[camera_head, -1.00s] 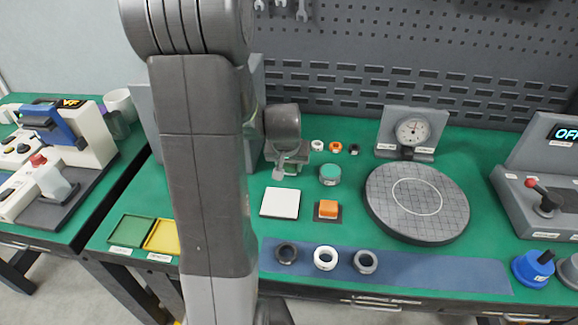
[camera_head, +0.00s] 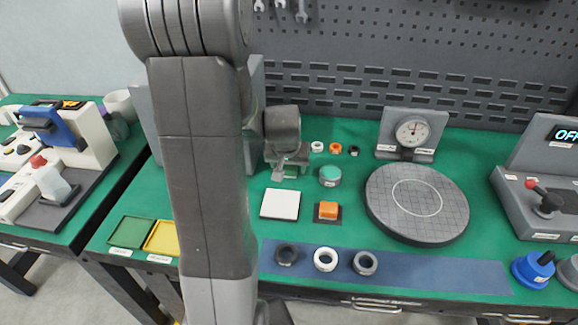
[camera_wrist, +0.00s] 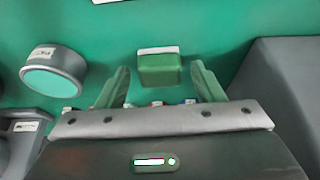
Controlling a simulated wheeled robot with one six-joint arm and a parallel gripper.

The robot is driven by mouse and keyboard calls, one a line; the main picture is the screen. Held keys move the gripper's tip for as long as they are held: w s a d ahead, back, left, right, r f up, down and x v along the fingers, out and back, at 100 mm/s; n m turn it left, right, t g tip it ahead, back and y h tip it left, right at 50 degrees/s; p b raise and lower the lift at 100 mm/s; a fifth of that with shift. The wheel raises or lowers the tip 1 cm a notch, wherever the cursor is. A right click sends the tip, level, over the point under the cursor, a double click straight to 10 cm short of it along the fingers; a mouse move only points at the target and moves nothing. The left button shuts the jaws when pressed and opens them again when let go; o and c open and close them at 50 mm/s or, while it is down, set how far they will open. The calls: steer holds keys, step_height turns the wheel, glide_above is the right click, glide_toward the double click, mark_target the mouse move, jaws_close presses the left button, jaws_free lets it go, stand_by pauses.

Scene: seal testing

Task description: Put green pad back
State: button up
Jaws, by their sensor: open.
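A small green block (camera_wrist: 160,69), which I take to be the green pad, lies in the wrist view with a white strip along its upper edge. My gripper (camera_wrist: 162,88) is open, with one green-looking finger on each side of the block and visible gaps between. I cannot tell how far above it the fingers are. In the head view my gripper (camera_head: 289,172) hangs over the green mat behind the white square plate (camera_head: 280,204). I cannot make out the block there.
A teal-topped round container (camera_head: 330,175) stands close right of my gripper; it also shows in the wrist view (camera_wrist: 53,80). An orange block on a dark base (camera_head: 327,211), a grey disc (camera_head: 417,203) and green and yellow trays (camera_head: 128,232) are on the table.

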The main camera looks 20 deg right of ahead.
steer(key=p+v, duration=0.1)
steer(key=v, duration=1)
steer(key=shift+s+r, duration=0.15)
steer(key=shift+r, duration=0.1)
